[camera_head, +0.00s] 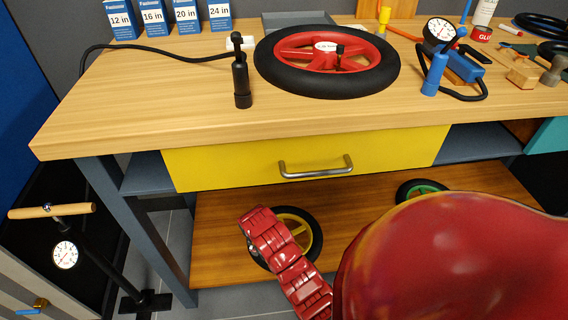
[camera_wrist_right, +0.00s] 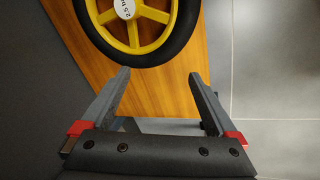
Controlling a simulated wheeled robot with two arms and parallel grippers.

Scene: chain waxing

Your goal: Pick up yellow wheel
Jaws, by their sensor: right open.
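The yellow wheel (camera_head: 318,238), with a black tyre and yellow spokes, lies on the low wooden shelf under the bench. In the head view, red jointed parts cover part of it. In the right wrist view, the yellow wheel (camera_wrist_right: 133,35) shows at the top, cut off by the frame edge, with a white lettered hub. My right gripper (camera_wrist_right: 160,75) is open and empty, its two fingers apart and pointing at the near edge of the tyre. Whether the fingertips touch the tyre is unclear. The right gripper is not visible in the head view. My left gripper is in neither view.
The wooden bench top (camera_head: 130,100) and its yellow drawer (camera_head: 225,165) overhang the low shelf (camera_head: 215,245). A green wheel (camera_head: 420,188) lies further right on it. A large red wheel (camera_head: 265,60) lies on the bench top. A floor pump (camera_head: 70,230) stands at the left.

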